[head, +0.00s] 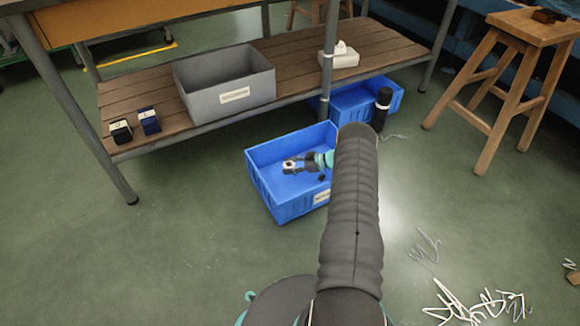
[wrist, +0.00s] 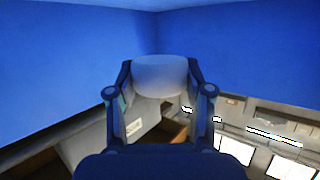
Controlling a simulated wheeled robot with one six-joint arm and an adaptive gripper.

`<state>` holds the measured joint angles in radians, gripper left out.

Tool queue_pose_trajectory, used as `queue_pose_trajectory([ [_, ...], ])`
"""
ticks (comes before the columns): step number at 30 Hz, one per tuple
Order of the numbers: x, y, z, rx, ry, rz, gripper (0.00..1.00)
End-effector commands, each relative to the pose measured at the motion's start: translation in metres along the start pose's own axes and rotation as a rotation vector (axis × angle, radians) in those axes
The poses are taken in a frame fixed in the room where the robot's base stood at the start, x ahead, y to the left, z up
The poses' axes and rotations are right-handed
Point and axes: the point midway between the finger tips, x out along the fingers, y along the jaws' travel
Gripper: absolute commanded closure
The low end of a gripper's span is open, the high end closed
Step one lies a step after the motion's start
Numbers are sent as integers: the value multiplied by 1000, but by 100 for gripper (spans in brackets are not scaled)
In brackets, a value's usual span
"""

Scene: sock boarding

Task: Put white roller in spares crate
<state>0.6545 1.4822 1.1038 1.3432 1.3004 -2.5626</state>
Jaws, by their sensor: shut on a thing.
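A white roller (wrist: 160,74) is between the two fingers of my gripper (wrist: 160,80) in the wrist view, with both fingers against its sides. In the head view the roller (head: 289,166) looks small and pale with a dark spot. There my gripper (head: 297,163) is over the inside of a blue crate (head: 284,205) on the floor, within its walls. The crate's front label is partly hidden by my arm and too small to read. Blue walls (wrist: 60,60) fill the upper wrist view. I cannot tell whether the roller touches the crate's floor.
A grey bin (head: 225,80) with a label stands on the low wooden shelf (head: 290,60), near two small dark boxes (head: 149,121) and a white item (head: 340,56). Another blue crate (head: 366,100) and a black cylinder (head: 382,108) stand behind. A wooden stool (head: 505,80) is at right.

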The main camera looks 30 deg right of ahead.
Motion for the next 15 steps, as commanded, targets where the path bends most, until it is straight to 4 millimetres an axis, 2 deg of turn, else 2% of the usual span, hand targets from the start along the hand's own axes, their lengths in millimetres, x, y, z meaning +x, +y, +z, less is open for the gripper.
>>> queue_pose_trajectory([
  [15,4,0,10,0,0,0,91],
])
